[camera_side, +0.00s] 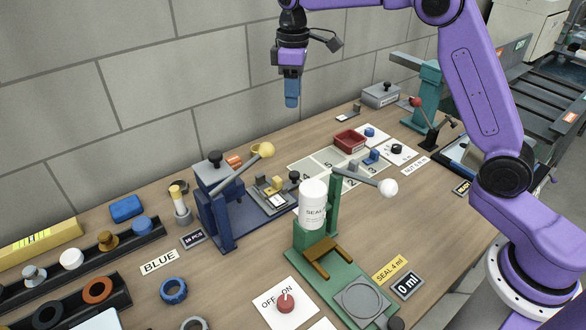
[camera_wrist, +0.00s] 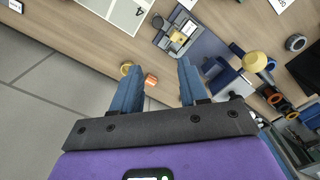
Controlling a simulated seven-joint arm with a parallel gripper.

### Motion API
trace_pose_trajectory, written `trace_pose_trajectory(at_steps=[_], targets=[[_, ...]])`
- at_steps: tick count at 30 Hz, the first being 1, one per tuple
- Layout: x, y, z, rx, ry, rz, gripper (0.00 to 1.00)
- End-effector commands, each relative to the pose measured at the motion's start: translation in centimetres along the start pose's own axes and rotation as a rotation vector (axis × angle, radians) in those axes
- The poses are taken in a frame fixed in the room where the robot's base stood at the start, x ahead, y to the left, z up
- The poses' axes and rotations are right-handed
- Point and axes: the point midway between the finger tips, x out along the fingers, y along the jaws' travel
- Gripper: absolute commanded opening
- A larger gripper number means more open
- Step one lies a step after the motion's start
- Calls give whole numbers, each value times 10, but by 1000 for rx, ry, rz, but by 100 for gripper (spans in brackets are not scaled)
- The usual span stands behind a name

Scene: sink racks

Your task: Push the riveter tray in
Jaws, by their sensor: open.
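The blue riveter (camera_side: 213,186) stands left of centre on the bench in the side view, with a yellow ball on its lever. Its tray (camera_side: 277,200) sticks out to the right of the frame, carrying a small yellow block and a pale plate. A black knob (camera_side: 294,176) is at the tray's outer end. In the wrist view the tray (camera_wrist: 180,38) lies beyond the fingertips, with the riveter (camera_wrist: 228,82) to the right. My gripper (camera_side: 291,103) hangs high above the bench near the wall. Its two blue fingers (camera_wrist: 158,75) are apart and empty, touching nothing.
A green sealing press (camera_side: 335,215) with a white "SEAL" cylinder and a white ball lever stands right of the riveter. A red bin (camera_side: 349,141) and numbered mats lie behind it. A teal press (camera_side: 428,90) is at the far end. Air around my gripper is clear.

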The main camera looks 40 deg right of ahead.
Motion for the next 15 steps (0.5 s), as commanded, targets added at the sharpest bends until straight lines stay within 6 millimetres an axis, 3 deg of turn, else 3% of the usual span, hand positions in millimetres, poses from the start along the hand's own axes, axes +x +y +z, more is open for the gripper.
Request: trace_pose_trajectory(at_steps=[9, 15], targets=[[46, 5, -1, 4, -5, -2, 44], [63, 5, -1, 4, -1, 0, 44]])
